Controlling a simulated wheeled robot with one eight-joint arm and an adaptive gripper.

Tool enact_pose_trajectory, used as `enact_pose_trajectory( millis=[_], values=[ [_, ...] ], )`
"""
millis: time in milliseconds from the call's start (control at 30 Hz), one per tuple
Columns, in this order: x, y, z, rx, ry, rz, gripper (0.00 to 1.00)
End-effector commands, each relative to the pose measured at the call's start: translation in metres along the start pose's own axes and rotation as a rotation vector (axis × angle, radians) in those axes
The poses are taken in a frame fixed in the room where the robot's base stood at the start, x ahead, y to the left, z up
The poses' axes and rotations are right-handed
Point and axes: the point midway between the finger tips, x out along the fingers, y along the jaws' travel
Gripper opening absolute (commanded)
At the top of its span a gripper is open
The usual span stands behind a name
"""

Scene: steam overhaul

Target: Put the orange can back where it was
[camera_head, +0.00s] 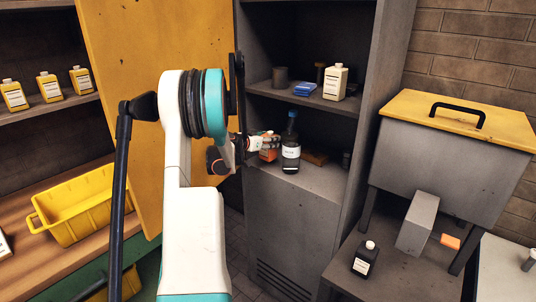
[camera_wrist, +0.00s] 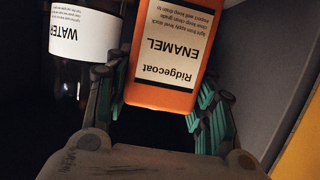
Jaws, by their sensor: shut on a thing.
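The orange can (camera_head: 268,154), with a cream label reading Ridgecoat Enamel, is at the lower shelf of the open grey cabinet, left of a dark water bottle (camera_head: 291,152). In the wrist view the can (camera_wrist: 150,97) appears upside down between the green fingers of my gripper (camera_wrist: 158,108), which is shut on it. The bottle (camera_wrist: 80,65) is close beside it on the left. In the head view my gripper (camera_head: 262,143) partly hides the can. I cannot tell whether the can touches the shelf.
The cabinet's yellow door (camera_head: 160,50) stands open on the left, behind my arm. The upper shelf holds a cream bottle (camera_head: 335,82), a blue item (camera_head: 304,89) and a dark cup (camera_head: 280,77). A brown block (camera_head: 314,157) lies right of the water bottle. A yellow bin (camera_head: 75,208) is at left.

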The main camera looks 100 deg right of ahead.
Motion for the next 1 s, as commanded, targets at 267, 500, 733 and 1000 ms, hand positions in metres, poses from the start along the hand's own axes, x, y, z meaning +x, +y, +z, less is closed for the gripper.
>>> enact_pose_trajectory(
  millis=[267,500,733,1000],
  values=[
    [0.007,0.0,0.022,0.0,0.0,0.0,0.06],
    [0.014,0.0,0.046,-0.001,0.001,0.0,0.06],
    [0.014,0.0,0.046,0.0,0.001,0.0,0.06],
    [0.015,0.0,0.048,0.0,0.0,0.0,0.58]
  ],
)
